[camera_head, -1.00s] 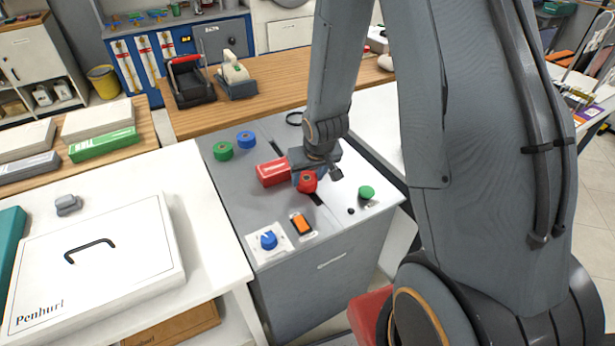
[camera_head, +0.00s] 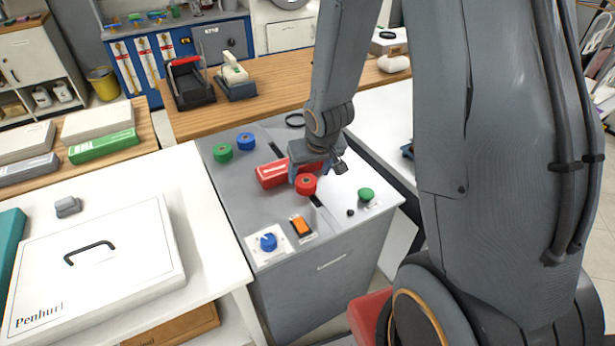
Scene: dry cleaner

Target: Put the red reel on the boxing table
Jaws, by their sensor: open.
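The red reel (camera_head: 306,184) sits on the grey top of the counter unit (camera_head: 232,203), just in front of my gripper. My gripper (camera_head: 316,169) is open and low over the counter, pointing down beside the reel. A blue part shows at its left and a dark tip at its right. I cannot tell whether it touches the reel. A white table (camera_head: 205,250) on the left carries a large white box lettered "Penhurl" (camera_head: 130,265); I cannot tell for certain that it is the boxing table.
A red box (camera_head: 270,174) lies left of my gripper. Green (camera_head: 223,152) and blue (camera_head: 246,141) reels stand behind it. The white table has bare room behind the lettered box.

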